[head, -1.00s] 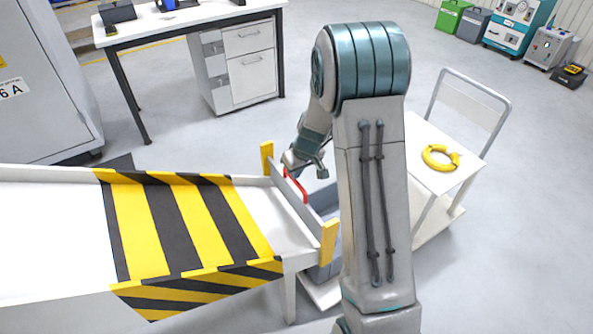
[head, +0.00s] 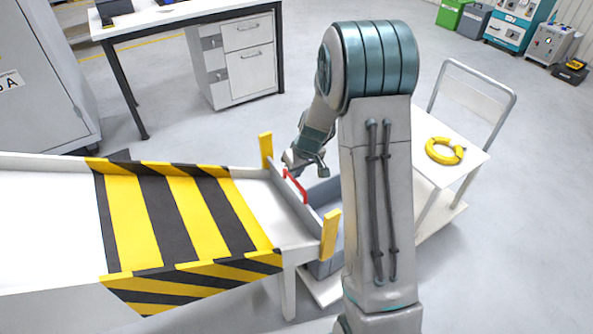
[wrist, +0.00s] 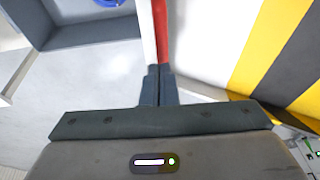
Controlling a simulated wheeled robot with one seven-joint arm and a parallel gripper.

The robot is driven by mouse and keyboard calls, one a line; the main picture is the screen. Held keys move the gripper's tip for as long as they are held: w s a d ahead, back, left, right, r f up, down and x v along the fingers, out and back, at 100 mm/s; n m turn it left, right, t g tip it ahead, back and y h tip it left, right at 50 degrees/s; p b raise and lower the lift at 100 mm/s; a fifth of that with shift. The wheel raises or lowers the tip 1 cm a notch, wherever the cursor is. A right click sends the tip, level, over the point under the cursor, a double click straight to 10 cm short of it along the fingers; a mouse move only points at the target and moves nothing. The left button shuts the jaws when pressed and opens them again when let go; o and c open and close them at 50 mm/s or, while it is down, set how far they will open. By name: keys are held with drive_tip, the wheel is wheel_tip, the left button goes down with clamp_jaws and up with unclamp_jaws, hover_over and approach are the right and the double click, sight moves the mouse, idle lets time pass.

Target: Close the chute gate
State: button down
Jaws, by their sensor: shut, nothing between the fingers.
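The chute (head: 50,225) comes in from the left, with yellow and black stripes near its right end. A red handle (head: 295,186) runs along the panel; how far the gate is open I cannot tell.
A grey bin (head: 325,190) stands below the chute's end; the wrist view shows it with something blue inside (wrist: 108,2). A white trolley (head: 430,150) with a yellow cable ring (head: 445,150) stands at right. A desk (head: 200,15) is behind, with open floor between.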

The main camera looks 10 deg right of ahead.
drive_tip(key=w+p+v, duration=0.1)
drive_tip(key=p+v, duration=0.1)
drive_tip(key=v, duration=1.1)
drive_tip(key=s+a+r+m+h+p, duration=0.1)
drive_tip(key=s+a+r+m+p, duration=0.2)
drive_tip(key=s+r+p, duration=1)
drive_tip(key=shift+s+r+m+h, duration=0.45)
drive_tip(key=shift+s+r, duration=4.1)
drive_tip(key=shift+s, duration=1.5)
